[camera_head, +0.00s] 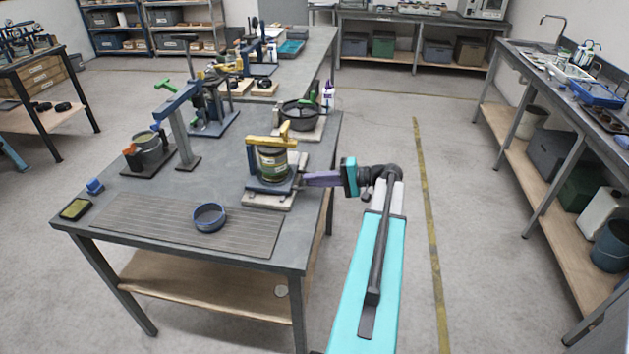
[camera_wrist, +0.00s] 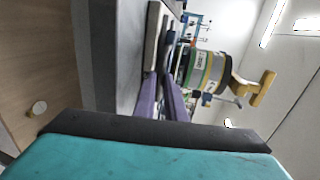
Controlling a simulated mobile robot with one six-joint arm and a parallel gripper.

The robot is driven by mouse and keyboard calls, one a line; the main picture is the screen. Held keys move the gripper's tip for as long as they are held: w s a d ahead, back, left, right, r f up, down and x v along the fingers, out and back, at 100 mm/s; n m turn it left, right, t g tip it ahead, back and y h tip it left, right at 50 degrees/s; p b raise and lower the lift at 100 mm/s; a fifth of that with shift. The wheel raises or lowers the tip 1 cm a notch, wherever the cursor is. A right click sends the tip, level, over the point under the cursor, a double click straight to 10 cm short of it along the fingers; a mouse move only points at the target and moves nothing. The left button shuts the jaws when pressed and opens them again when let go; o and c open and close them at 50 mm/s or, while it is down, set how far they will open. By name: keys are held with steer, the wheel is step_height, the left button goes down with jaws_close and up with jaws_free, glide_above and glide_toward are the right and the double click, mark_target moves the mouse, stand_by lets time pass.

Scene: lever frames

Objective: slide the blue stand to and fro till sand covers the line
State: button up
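The blue stand (camera_head: 270,184) is a low dark-blue base on a pale slab near the table's right edge. A dark jar (camera_head: 272,165) with a pale label and green band stands on it, under a yellow lever piece (camera_head: 272,141). My gripper (camera_head: 303,181) comes from the right, its purple fingertips at the stand's right side. In the wrist view the purple fingers (camera_wrist: 164,85) reach towards the stand (camera_wrist: 167,48) and the labelled jar (camera_wrist: 205,70). A narrow gap shows between them; whether they grip a part of the stand is unclear. I cannot make out sand or a line.
A black pan (camera_head: 299,115) stands behind the jar. A blue lever press (camera_head: 178,105) and a bucket (camera_head: 150,147) are to the left.

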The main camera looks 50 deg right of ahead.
jaws_close()
steer(key=shift+w+d+f+b, duration=0.1)
steer(key=shift+w+d+b, duration=0.2)
steer(key=shift+w+d, duration=0.55)
steer(key=shift+w+d+r+b, duration=0.1)
steer(key=shift+w+d+b, duration=0.25)
steer(key=shift+d, duration=1)
steer(key=shift+w+d+f+b, duration=0.1)
steer(key=shift+w+d+b, duration=0.15)
steer(key=shift+w+d, duration=0.65)
steer(key=shift+d, duration=0.6)
steer(key=o, duration=0.6)
jaws_free()
steer(key=shift+d, duration=0.1)
steer(key=shift+c, duration=0.2)
steer(key=shift+s, duration=0.1)
